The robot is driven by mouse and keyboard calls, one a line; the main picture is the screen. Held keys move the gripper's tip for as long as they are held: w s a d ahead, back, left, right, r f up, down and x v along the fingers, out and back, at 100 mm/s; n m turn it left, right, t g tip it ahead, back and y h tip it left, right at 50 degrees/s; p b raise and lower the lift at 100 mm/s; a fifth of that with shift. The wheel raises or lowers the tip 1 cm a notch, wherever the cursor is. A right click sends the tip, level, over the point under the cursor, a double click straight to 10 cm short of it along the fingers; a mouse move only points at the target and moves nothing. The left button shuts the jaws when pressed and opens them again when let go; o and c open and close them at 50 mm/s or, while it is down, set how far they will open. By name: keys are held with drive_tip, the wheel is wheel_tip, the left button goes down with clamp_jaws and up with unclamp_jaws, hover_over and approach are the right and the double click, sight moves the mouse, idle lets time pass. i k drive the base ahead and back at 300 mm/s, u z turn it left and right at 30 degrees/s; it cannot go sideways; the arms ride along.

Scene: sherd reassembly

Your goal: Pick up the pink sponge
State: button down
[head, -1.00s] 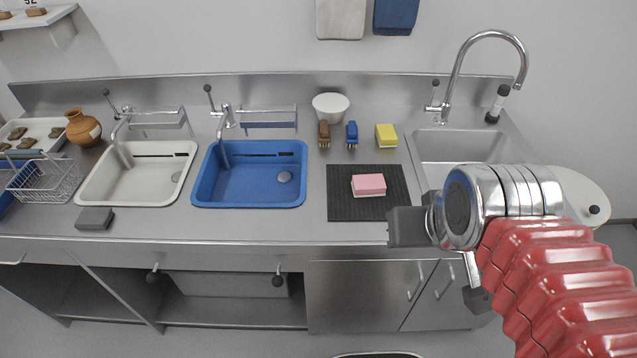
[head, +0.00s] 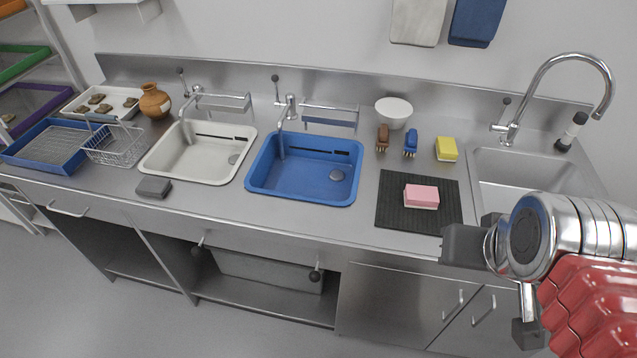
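The pink sponge (head: 421,195) has a pale underside and lies on the black ribbed mat (head: 391,216), left of the steel sink on the right. My gripper (head: 484,288) is at the lower right, in front of the counter's front edge, to the right of and nearer than the sponge. A dark finger block shows beside the silver wrist, and another dark part shows lower down. Nothing is seen held, and the gripper is apart from the sponge. The gap between the fingers is not clear from this angle.
A yellow sponge (head: 446,149), a blue brush (head: 410,144), a brown brush (head: 383,138) and a white bowl (head: 394,112) stand behind the mat. The blue basin (head: 262,182) is left of it. A tall tap (head: 549,66) rises at the right sink.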

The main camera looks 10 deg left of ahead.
sight(416, 196)
drive_tip(key=k, duration=1.35)
drive_tip(key=u, duration=0.45)
drive_tip(key=i, duration=1.75)
drive_tip(key=z, duration=0.5)
